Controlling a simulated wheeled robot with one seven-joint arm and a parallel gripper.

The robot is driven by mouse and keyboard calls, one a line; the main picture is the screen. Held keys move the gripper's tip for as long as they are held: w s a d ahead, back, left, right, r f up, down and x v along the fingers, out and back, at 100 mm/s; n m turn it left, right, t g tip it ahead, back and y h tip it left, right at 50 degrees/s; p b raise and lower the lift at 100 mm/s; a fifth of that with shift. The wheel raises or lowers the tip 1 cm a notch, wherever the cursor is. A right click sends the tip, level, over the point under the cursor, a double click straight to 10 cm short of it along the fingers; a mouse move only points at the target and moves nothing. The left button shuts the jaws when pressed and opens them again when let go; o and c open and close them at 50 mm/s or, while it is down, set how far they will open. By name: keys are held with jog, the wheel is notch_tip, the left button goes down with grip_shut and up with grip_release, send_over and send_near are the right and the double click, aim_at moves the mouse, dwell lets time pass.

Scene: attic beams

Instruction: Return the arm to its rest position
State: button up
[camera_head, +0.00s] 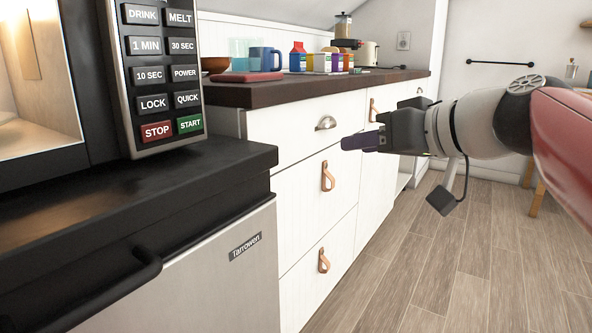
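My gripper (362,142) is at the end of my arm (480,122), which reaches in from the right edge of the head view. The gripper points left, in front of the white drawer fronts and below the dark counter edge. Its fingers are seen from the side and look like one purple-grey shape, so I cannot tell whether they are apart. No object shows in them. The gripper looks clear of the drawers, though its exact distance from them is hard to judge.
A microwave (121,75) with its lit interior showing stands at left on a black counter (190,165). White drawers (300,165) with leather pulls run behind the gripper. A blue mug (264,59) and several containers stand on the far counter (290,92). Wooden floor (425,270) is open at right.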

jog(key=s+d+f+m+g+h, duration=0.25)
jog(key=s+f, duration=0.25)
jog(key=f, duration=0.5)
jog(key=s+d+f+m+g+h, duration=0.1)
jog(key=s+f+h, duration=0.2)
jog(key=s+f, duration=0.5)
jog(key=s+d+f+m+g+h, duration=0.1)
jog(key=s+f+m+h, duration=0.15)
jog(key=f, duration=0.95)
notch_tip(320, 180, up, 12)
jog(key=h+p, duration=0.1)
jog(key=p, duration=1.2)
jog(key=shift+s+d+r+n, duration=0.2)
jog(key=shift+s+n, duration=0.2)
